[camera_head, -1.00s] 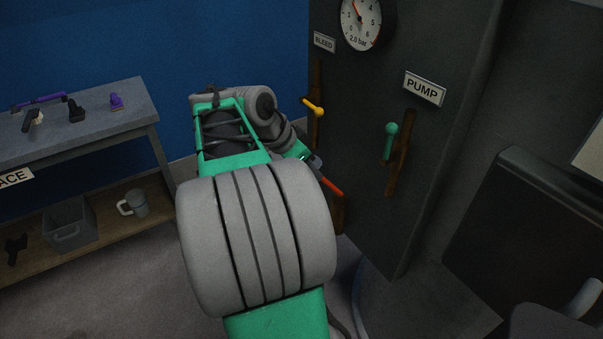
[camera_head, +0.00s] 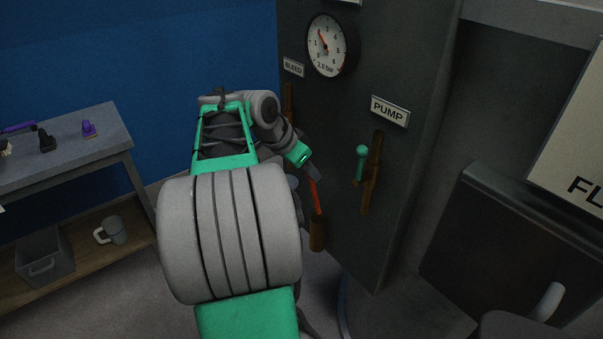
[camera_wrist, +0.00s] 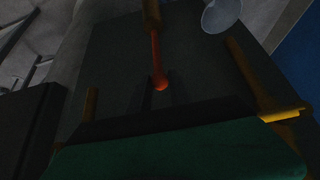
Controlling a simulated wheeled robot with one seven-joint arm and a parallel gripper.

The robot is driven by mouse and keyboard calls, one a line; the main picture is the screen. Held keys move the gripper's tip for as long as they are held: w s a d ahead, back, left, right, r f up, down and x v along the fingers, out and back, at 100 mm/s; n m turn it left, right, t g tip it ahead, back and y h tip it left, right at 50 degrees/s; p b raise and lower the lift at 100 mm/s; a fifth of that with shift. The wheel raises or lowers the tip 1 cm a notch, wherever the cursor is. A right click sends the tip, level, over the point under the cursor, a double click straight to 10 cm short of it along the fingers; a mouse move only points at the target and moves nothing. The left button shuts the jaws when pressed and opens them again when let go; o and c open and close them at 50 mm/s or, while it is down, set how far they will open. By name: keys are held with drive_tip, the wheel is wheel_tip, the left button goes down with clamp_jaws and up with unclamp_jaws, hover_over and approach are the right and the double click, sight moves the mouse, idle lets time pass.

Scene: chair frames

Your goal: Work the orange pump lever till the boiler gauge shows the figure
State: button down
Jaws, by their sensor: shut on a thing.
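The orange lever (camera_head: 317,198) rises from a brown mount low on the dark boiler front. My gripper (camera_head: 313,175) is at its upper end. In the wrist view, the lever's orange shaft (camera_wrist: 156,55) ends in a round knob between my gripper's fingers (camera_wrist: 162,93), which are shut on it. The round white gauge (camera_head: 327,45) is marked "2.0 bar" on its face. Its red needle points up and left, near the 2. A PUMP sign (camera_head: 389,110) sits above a green-knobbed lever (camera_head: 361,165).
A BLEED sign (camera_head: 293,67) is left of the gauge. A yellow lever (camera_wrist: 282,115) shows in the wrist view. A grey bench (camera_head: 65,150) stands at left. A dark box-like unit (camera_head: 500,240) stands at right.

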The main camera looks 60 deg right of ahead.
drive_tip(key=w+a+f+b, duration=0.2)
drive_tip(key=a+f, duration=0.1)
drive_tip(key=a, duration=0.2)
drive_tip(key=shift+w+a+b, duration=0.3)
drive_tip(key=shift+w, duration=0.1)
drive_tip(key=w+a+f+b, duration=0.2)
drive_tip(key=a+f+b, duration=0.1)
drive_tip(key=s+d+r+p, duration=0.3)
drive_tip(key=d+r+p, duration=0.1)
drive_tip(key=d, duration=0.1)
drive_tip(key=shift+r, duration=0.2)
idle(0.6)
drive_tip(key=shift+d, duration=0.1)
